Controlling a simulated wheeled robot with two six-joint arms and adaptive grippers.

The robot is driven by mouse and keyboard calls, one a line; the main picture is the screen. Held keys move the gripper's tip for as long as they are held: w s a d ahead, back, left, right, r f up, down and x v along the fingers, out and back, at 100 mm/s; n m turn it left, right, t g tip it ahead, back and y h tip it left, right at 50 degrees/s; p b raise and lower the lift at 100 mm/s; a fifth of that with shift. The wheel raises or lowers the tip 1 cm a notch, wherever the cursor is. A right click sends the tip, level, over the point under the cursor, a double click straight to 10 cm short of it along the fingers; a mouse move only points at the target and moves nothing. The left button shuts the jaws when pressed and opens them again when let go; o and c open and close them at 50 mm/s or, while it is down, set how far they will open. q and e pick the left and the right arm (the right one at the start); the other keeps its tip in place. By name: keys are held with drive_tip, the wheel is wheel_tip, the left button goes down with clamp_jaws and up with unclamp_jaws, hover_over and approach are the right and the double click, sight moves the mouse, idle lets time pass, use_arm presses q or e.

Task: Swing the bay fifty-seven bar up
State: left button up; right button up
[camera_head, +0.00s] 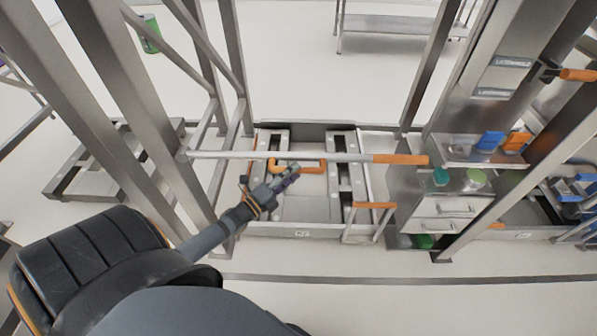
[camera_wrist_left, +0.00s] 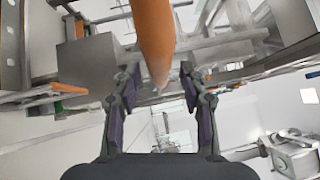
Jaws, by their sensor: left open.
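A grey bar (camera_head: 270,155) with an orange grip (camera_head: 400,160) at its right end lies level across the front of the middle bay. My left gripper (camera_head: 294,177) is open in front of this bar, left of its orange grip. It overlaps an orange loop handle (camera_head: 312,171) in the head view. In the left wrist view, my open left gripper (camera_wrist_left: 158,85) has a thick orange rod (camera_wrist_left: 153,35) showing above and between its fingers. I cannot tell which orange part this is, or whether it is touched. My right gripper is not in view.
The bay's low metal frame (camera_head: 265,229) carries a label too small to read. A second, lower orange-topped bar (camera_head: 374,205) stands at its right front. A drawer cabinet (camera_head: 440,208) stands right of the bay, and steel posts (camera_head: 240,75) flank it. The floor in front is clear.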

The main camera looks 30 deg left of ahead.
use_arm(q)
drive_tip(key=shift+x, duration=1.35)
clamp_jaws()
